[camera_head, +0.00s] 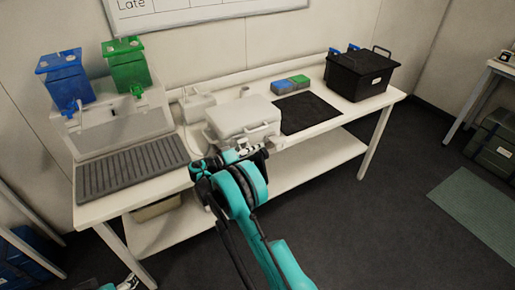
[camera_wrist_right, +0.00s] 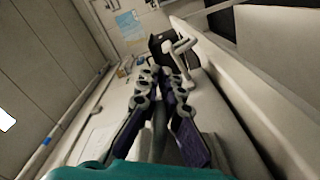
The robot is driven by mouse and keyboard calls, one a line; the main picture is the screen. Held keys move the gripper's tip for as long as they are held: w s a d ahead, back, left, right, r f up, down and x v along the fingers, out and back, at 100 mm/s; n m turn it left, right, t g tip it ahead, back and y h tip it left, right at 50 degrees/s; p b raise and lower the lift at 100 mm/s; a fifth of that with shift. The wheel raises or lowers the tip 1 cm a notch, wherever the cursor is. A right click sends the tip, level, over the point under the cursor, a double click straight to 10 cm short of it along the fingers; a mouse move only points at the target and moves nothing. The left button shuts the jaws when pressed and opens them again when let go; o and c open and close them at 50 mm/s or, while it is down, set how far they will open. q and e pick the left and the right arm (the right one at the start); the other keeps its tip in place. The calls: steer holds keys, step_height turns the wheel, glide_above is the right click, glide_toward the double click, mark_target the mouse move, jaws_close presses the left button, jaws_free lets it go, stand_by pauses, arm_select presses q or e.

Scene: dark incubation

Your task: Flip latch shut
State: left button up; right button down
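A white lidded box (camera_head: 243,117) with a front handle stands mid-bench, its lid down. Small pale fittings show at its front edge, but I cannot make out the latch or its position. My right gripper (camera_head: 244,152) is at the bench's front edge, just in front of the box. In the right wrist view its fingers (camera_wrist_right: 163,78) are close together, with a white bar-like part (camera_wrist_right: 181,47) just beyond them; whether they touch it is unclear. Only a bit of my left gripper (camera_head: 129,282) shows at the bottom left edge.
Left of the box are a grey ribbed mat (camera_head: 132,167) and blue (camera_head: 65,78) and green (camera_head: 129,66) containers with taps. Right of it are a black mat (camera_head: 307,112), small blue-and-green boxes (camera_head: 291,84) and a black case (camera_head: 362,73).

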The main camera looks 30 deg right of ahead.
steer(key=c, duration=1.7)
jaws_free()
steer(key=a, duration=1.2)
steer(key=shift+s, duration=0.35)
steer(key=shift+o, duration=0.3)
